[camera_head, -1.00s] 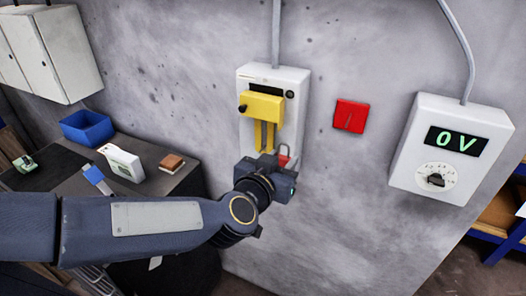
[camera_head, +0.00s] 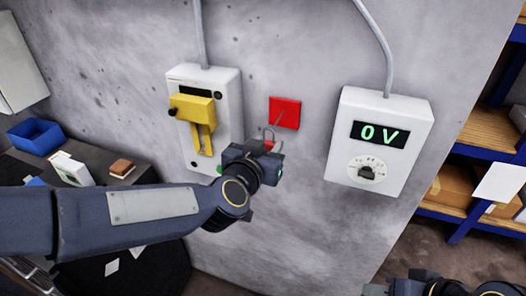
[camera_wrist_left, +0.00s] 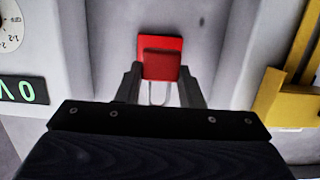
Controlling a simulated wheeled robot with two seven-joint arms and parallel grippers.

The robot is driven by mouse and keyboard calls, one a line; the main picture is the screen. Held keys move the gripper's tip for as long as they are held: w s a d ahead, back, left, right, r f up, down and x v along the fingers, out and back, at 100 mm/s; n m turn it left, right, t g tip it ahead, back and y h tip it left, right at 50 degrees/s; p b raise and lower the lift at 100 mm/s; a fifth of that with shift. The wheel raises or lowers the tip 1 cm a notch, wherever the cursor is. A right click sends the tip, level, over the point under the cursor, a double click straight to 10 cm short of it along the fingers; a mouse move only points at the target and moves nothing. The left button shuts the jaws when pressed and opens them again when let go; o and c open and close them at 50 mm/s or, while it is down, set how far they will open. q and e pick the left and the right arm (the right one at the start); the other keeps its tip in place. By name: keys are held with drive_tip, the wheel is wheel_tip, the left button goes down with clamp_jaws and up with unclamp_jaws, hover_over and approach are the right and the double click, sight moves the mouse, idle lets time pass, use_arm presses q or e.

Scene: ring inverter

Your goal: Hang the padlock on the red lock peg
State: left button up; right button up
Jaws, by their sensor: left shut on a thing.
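The padlock (camera_head: 269,146) has a red body and a grey shackle that points up in the head view. My left gripper (camera_head: 262,156) is shut on it, partly hiding its body. The red lock peg plate (camera_head: 285,112) is on the wall just above and to the right of the padlock, with a thin peg on its face. In the left wrist view the padlock's body (camera_wrist_left: 160,66) is between the fingers and overlaps the red plate (camera_wrist_left: 160,45) behind. I cannot tell how far apart they are. Part of my right gripper (camera_head: 425,282) shows at the bottom edge; its jaws are unclear.
A white switch box (camera_head: 228,112) with a yellow handle (camera_head: 194,110) is left of the plate. A white meter box (camera_head: 379,145) reading 0 V is to the right. A table (camera_head: 150,175) with a blue bin (camera_head: 37,135) stands left.

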use_arm(q)
drive_tip(key=r+b+x, duration=0.1)
drive_tip(key=x, duration=0.5)
drive_tip(key=shift+w+f, duration=0.25)
drive_tip(key=shift+f, duration=0.05)
idle(0.3)
idle(0.5)
drive_tip(key=o, duration=1.1)
drive_tip(key=shift+s, duration=0.1)
